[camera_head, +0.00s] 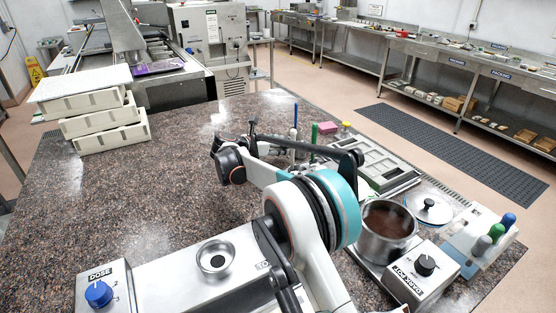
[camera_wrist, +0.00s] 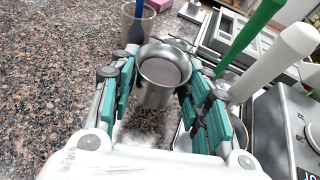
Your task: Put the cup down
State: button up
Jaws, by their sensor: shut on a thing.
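A small metal cup (camera_wrist: 164,88) stands between the green-padded fingers of my gripper (camera_wrist: 164,84) in the wrist view. The fingers are shut on its sides. I look down into its open mouth; the inside is a plain grey-brown, and I cannot tell whether it holds anything. The speckled countertop (camera_wrist: 60,80) shows beyond the cup, but whether its base touches the counter is hidden. In the head view my own arm covers the cup and I cannot make out the fingers.
A clear beaker (camera_wrist: 136,24) with a blue-handled tool stands just past the cup. Green (camera_wrist: 250,35) and white (camera_wrist: 275,62) handles rise close on the right. A pot of brown liquid (camera_head: 387,229), lid (camera_head: 428,208) and mould (camera_head: 365,166) are right; stacked trays (camera_head: 105,133) back left.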

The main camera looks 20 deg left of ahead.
jog(key=shift+f+b, duration=0.65)
jog(key=shift+f, duration=1.65)
jog(key=shift+f, duration=0.1)
jog(key=shift+f, duration=0.1)
jog(key=o, duration=1.1)
jog(key=shift+r, duration=0.25)
jog(key=p+v, duration=0.3)
jog(key=v, duration=0.9)
jog(key=shift+s+d, duration=0.1)
